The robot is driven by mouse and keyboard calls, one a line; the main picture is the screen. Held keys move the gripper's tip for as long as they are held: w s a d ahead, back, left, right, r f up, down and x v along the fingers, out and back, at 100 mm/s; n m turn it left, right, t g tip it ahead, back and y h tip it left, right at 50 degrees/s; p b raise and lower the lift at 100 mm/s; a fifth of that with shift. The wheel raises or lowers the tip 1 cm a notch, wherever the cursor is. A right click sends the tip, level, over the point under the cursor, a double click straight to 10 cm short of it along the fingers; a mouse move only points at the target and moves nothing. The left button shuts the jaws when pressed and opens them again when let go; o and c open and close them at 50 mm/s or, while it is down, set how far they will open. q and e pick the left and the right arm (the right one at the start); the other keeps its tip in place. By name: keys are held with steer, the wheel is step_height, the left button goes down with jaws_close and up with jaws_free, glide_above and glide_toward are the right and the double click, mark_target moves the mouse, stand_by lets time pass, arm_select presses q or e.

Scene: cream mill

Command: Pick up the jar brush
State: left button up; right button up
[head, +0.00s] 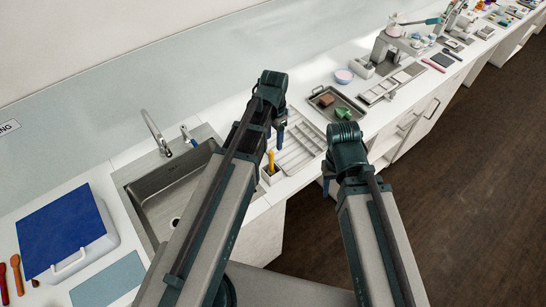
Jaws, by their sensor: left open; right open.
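I cannot pick out the jar brush for certain. A yellow-handled tool (271,159) stands upright in a small white holder (272,177) just right of the sink, and its lower end is hidden. My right gripper (326,186) points down near the counter's front edge, to the right of the holder. Both are open, and I see nothing held in either.
The sink (148,194) lies left, partly hidden by my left arm. A blue-lidded white box (62,232) and a pale blue mat (108,280) are further left. A slotted white rack (301,146) and a tray (325,93) with brown and green items lie beyond the grippers.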

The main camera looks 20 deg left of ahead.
mark_target(273, 152)
arm_select(q)
steer(key=shift+w+a+r, duration=0.1)
steer(key=shift+w+r, duration=0.05)
step_height(273, 152, down, 9)
steer(key=b, duration=0.8)
steer(key=shift+r+b, duration=0.1)
steer(key=shift+b, duration=0.3)
steer(key=f+b, duration=0.5)
steer(key=shift+a+f, duration=0.15)
steer(key=shift+a, duration=0.25)
jaws_close()
